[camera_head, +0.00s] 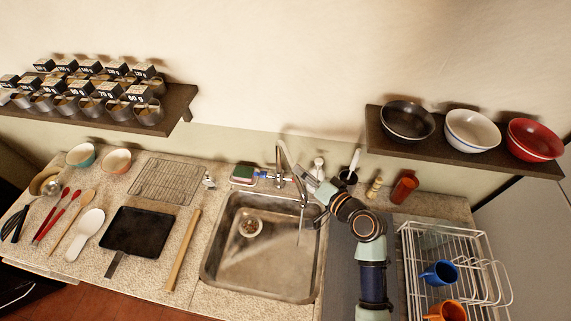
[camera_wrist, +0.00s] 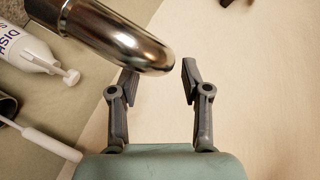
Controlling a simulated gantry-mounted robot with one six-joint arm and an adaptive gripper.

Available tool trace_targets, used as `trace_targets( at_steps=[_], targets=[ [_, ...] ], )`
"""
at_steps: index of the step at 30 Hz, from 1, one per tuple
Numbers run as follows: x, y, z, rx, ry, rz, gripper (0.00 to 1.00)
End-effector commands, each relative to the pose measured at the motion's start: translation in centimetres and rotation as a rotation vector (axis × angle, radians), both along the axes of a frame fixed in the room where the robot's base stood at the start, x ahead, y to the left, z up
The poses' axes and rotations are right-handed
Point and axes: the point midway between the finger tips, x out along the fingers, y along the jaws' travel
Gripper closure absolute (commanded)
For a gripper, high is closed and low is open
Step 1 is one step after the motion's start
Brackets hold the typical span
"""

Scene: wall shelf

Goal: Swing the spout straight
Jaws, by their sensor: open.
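The metal faucet stands at the back rim of the sink. Its chrome spout (camera_head: 289,158) reaches forward and to the right, over the right part of the basin. In the wrist view the spout (camera_wrist: 118,38) comes in from the upper left, and its rounded bend lies at the fingertips, partly covering the left one. My gripper (camera_wrist: 160,80) is open, with its two dark fingers apart. I cannot tell whether either finger touches the spout. In the head view my gripper (camera_head: 306,182) is small beside the spout and partly hidden by my wrist.
The sink basin (camera_head: 265,275) is empty below. A dish soap bottle (camera_wrist: 28,50) stands close by. A dish rack (camera_head: 415,285) with mugs is at the right. A wall shelf (camera_head: 375,140) with bowls hangs above right. A sponge (camera_head: 243,174) lies left of the faucet.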

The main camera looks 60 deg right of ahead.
Motion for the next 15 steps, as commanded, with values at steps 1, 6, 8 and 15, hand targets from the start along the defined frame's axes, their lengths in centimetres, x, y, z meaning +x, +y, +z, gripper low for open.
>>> trace_targets(
  at_steps=[1,6,8,15],
  targets=[
    [1.0,-0.3,0.0,0.0,0.0,0.005,0.53],
    [3.7,-1.7,-0.8,0.0,0.002,0.004,0.53],
    [4.4,-2.0,-1.0,0.001,0.002,0.004,0.53],
    [5.2,-2.5,-1.2,-0.002,0.002,0.002,0.53]
  ],
)
